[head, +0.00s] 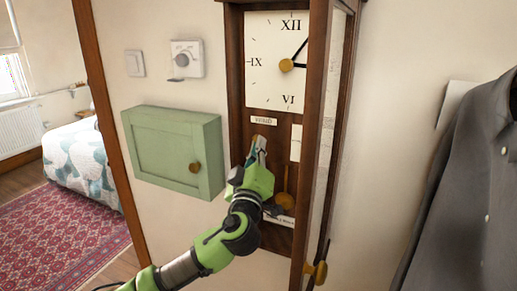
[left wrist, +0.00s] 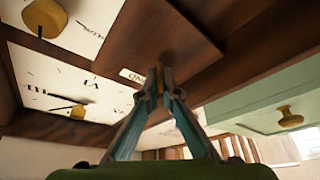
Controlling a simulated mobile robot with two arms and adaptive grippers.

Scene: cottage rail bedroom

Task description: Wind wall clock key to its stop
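The tall wooden wall clock (head: 235,75) hangs with its white dial (head: 270,40) uncovered. Below the dial is a small label (head: 264,120), which reads "WIND" in part. Just under it a small brass key (head: 257,137) shows at the tips of my left gripper (head: 260,148). In the left wrist view, the fingertips of my left gripper (left wrist: 159,80) come together on the brass key (left wrist: 158,60), against the brown wood panel. The fingers hide much of the key, so its angle cannot be told. My right gripper is not in view.
The clock's glazed door (head: 318,140) stands open on the right, with a brass knob (head: 318,272). A brass pendulum bob (head: 283,203) hangs beside my wrist. A green cabinet (head: 165,150) is to the left, a dark shirt (head: 465,190) to the right.

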